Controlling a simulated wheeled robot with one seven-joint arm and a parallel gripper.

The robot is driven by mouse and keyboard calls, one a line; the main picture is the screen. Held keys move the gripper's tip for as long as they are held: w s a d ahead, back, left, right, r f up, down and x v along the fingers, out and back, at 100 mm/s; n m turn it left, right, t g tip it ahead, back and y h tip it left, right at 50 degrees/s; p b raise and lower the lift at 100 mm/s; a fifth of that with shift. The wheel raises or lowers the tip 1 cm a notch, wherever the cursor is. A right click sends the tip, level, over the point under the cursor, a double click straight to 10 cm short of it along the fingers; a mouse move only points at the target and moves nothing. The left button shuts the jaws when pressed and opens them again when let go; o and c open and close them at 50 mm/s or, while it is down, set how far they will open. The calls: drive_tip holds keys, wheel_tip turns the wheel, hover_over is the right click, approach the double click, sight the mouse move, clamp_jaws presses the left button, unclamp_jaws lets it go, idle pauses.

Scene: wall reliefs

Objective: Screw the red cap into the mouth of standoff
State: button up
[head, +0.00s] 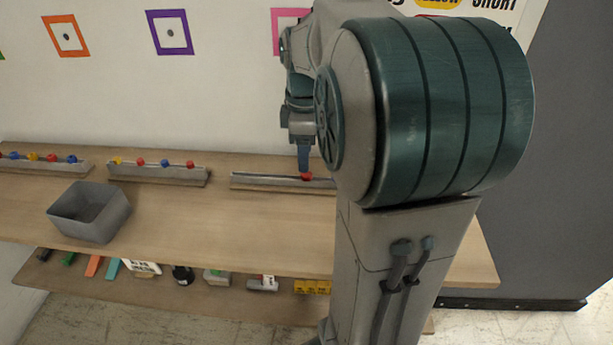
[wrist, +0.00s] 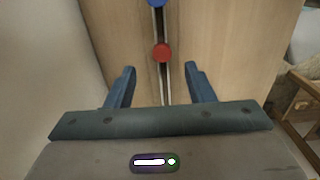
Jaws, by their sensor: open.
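The red cap (wrist: 162,53) sits in a narrow slotted rail in the wrist view, just beyond my fingertips and roughly centred between them. My gripper (wrist: 160,70) is open with nothing between its fingers. In the head view the gripper (head: 304,158) points down at the red cap (head: 306,176) on the right-hand rail (head: 265,182). On the wall, small dark round pieces that look like standoffs sit inside an orange frame (head: 49,35) and a purple frame (head: 151,31). A pink frame (head: 276,22) is mostly hidden by my arm.
A blue cap (wrist: 157,3) is farther along the same rail. Two other rails (head: 158,174) (head: 45,166) hold several coloured caps. A grey bin (head: 88,212) stands on the wooden shelf. A lower shelf (head: 220,293) carries assorted items. My arm hides the shelf's right part.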

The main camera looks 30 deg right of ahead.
sight(307, 178)
drive_tip(key=f, duration=0.5)
drive_tip(key=shift+s+d, duration=0.1)
drive_tip(key=shift+s, duration=0.1)
drive_tip(key=c, duration=1.1)
drive_tip(key=shift+o, duration=0.2)
drive_tip(key=shift+r, duration=0.2)
